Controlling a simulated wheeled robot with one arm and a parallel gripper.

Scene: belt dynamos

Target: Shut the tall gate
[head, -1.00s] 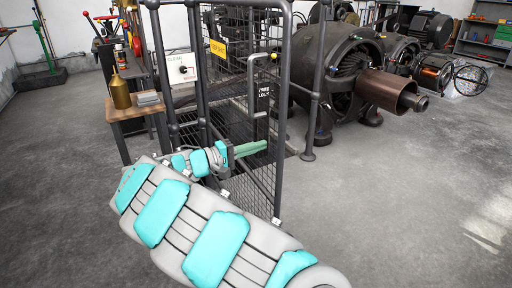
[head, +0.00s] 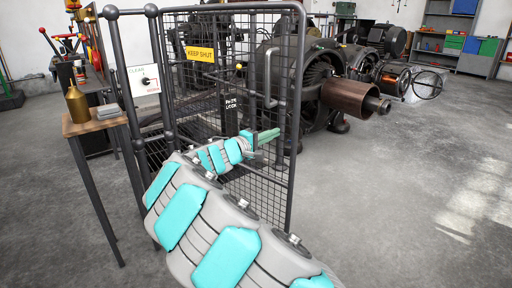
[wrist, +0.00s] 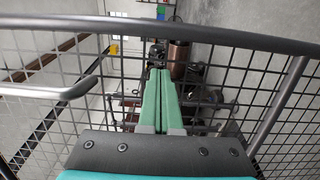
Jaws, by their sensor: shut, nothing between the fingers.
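The tall gate (head: 297,110) is a dark tube frame filled with wire mesh, standing upright in the head view. In the wrist view the shut fingers (wrist: 158,100) lie over the mesh of the gate (wrist: 230,38), with the handle at the left. I cannot tell whether the fingers touch the mesh. The latch side is partly hidden.
Dark posts (head: 128,100) with ball tops stand at the left, beside a small wooden table (head: 90,124) with a brass bottle (head: 77,105). A large dynamo with a copper drum (head: 348,95) is behind the gate. The floor at the right is clear.

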